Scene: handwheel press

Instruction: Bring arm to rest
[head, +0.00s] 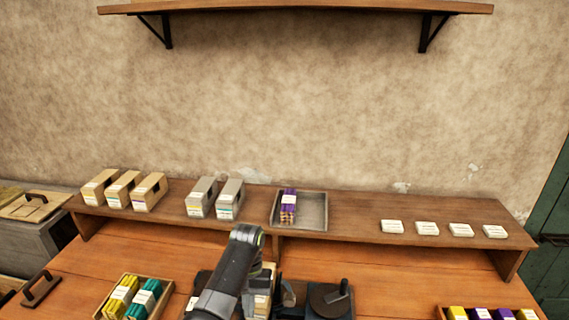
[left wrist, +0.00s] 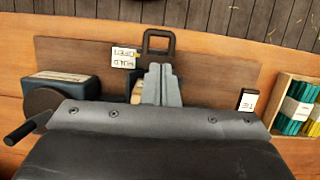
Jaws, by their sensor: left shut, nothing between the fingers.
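My left arm (head: 232,275) reaches over the lower middle of the workbench in the head view. My left gripper (left wrist: 161,70) shows in the left wrist view with its two grey fingers together and nothing between them. It is over a dark wooden board (left wrist: 80,55), with a black loop handle (left wrist: 158,33) just past the fingertips. Whether the fingers touch anything below is hard to tell. The press (head: 330,300), a dark block with a round handwheel and crank, stands right of my arm. My right gripper is out of view.
A raised shelf (head: 345,230) along the wall bears card boxes (head: 150,192), grey boxes (head: 230,200), a grey tray (head: 315,212) with a purple-banded bundle and several white packets (head: 426,228). Crates with bundles stand at front left (head: 165,290) and front right (head: 440,312).

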